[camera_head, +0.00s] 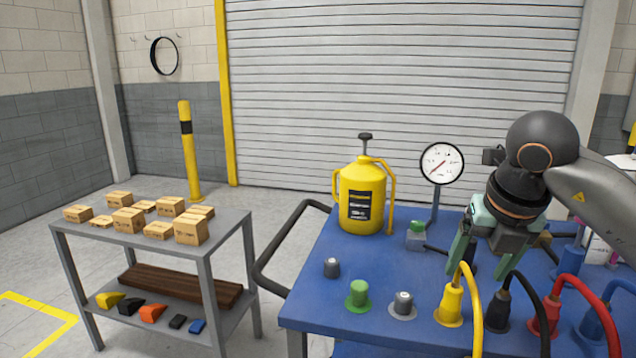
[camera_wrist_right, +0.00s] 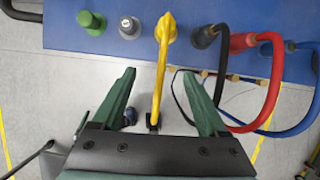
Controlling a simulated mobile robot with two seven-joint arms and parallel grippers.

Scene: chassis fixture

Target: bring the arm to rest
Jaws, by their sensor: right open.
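My right gripper (camera_head: 479,258) hangs over the blue table (camera_head: 320,300) at the right, with its green fingers pointing down. It also shows in the right wrist view (camera_wrist_right: 158,76), where the fingers are spread apart. My left gripper is not in view.
Black (camera_head: 497,310), red (camera_head: 545,314) and blue cabled plugs stand right of the yellow one. A green knob (camera_head: 358,294), a yellow canister (camera_head: 362,195) and a gauge (camera_head: 441,163) stand on the table. A grey shelf (camera_head: 235,222) with boxes is at left. Floor lies between.

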